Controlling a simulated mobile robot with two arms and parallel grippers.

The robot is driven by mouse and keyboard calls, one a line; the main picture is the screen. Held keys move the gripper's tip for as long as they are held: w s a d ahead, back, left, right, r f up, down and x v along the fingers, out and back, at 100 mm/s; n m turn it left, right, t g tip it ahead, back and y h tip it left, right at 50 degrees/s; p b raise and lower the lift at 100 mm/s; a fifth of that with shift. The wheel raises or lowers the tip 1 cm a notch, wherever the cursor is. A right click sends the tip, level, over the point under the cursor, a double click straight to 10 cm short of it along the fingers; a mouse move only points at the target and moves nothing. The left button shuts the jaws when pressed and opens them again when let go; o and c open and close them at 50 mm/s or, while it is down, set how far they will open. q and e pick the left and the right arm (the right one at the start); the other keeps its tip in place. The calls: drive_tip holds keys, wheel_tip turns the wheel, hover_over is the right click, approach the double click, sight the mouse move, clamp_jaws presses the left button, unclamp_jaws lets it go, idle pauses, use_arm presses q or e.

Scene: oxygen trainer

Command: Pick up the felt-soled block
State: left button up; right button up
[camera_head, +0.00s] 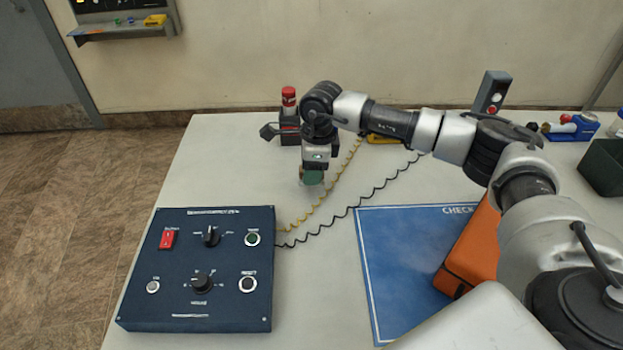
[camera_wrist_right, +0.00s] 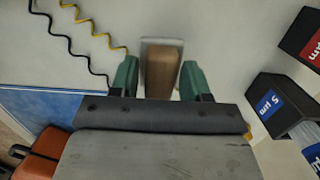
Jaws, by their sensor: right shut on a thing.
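My right gripper (camera_head: 313,180) points down over the bare table behind the control box. Its green fingers show in the right wrist view (camera_wrist_right: 160,78). They are shut on the felt-soled block (camera_wrist_right: 163,70), a brown wood-like block with a pale grey layer at its far end. In the head view the block is mostly hidden by the gripper, and I cannot tell whether it touches the table. My left gripper is not in view.
The navy control box (camera_head: 192,310) stands front left. Coiled yellow (camera_head: 322,218) and black cables (camera_head: 352,208) run behind it, near the gripper. Dark labelled boxes (camera_wrist_right: 276,104) stand close by. A blue mat (camera_head: 400,260) and an orange case (camera_head: 472,250) lie right.

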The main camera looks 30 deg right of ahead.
drive_tip(key=s+d+r+b, duration=0.1)
drive_tip(key=s+d+r, duration=0.3)
drive_tip(key=d+r, duration=0.3)
drive_tip(key=d, duration=0.4)
